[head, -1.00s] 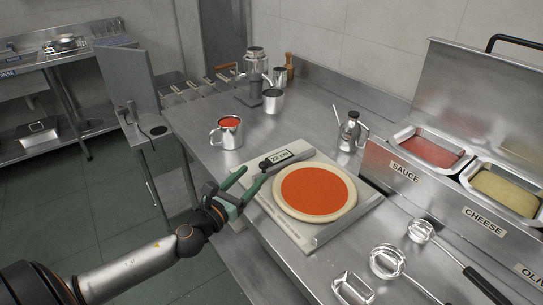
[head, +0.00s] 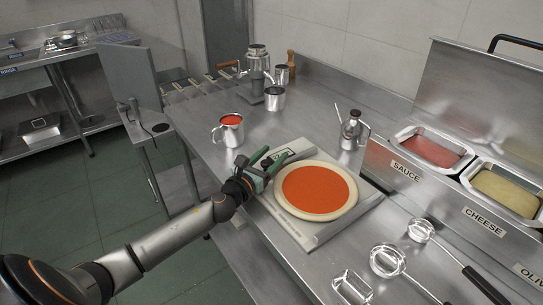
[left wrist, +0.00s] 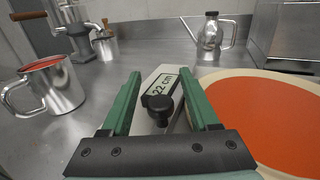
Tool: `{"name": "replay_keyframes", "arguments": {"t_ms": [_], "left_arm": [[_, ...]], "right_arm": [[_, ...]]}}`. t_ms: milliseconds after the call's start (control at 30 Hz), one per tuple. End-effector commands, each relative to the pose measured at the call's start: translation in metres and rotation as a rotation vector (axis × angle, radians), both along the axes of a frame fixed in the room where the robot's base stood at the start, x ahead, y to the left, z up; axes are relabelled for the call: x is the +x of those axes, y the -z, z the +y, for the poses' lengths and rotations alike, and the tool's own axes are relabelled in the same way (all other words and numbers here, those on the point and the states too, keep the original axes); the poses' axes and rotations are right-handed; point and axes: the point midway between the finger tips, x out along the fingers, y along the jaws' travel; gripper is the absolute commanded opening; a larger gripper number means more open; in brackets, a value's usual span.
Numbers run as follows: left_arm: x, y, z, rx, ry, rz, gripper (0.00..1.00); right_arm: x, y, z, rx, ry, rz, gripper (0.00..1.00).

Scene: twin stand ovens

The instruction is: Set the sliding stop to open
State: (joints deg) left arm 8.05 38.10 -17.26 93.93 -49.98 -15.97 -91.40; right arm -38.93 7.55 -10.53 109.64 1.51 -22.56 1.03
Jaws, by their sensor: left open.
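In the head view the plate (head: 318,239) carries a round pale dough base with red sauce (head: 316,191), and my gripper hides the knob. My left gripper (head: 268,160) is open at the plate's left corner. In the left wrist view (left wrist: 160,88) its two green fingers stand on either side of the knob, with gaps visible. My right gripper is in neither view.
A steel jug of sauce (head: 230,131) stands just left of the gripper. An oil can (head: 351,132) stands behind the dough. The sauce (head: 430,152) and cheese (head: 507,190) bins are at right. Ladles (head: 388,261) lie at front right.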

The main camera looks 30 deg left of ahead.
Motion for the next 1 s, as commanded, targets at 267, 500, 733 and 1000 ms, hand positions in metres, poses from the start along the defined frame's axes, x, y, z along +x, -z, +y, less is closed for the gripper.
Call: {"name": "replay_keyframes", "arguments": {"t_ms": [267, 500, 733, 1000], "left_arm": [[-0.0003, -0.0001, 0.0, 0.0, 0.0, 0.0, 0.41], [-0.0004, -0.0001, -0.0001, 0.0, 0.0, 0.0, 0.14], [-0.0004, -0.0001, -0.0001, 0.0, 0.0, 0.0, 0.0], [-0.0004, -0.0001, -0.0001, 0.0, 0.0, 0.0, 0.0]], "right_arm": [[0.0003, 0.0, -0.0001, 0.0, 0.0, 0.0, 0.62], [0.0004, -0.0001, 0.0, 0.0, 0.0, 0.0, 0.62], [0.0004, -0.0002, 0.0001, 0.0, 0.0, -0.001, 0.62], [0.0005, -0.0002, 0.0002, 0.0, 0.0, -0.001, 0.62]]}}
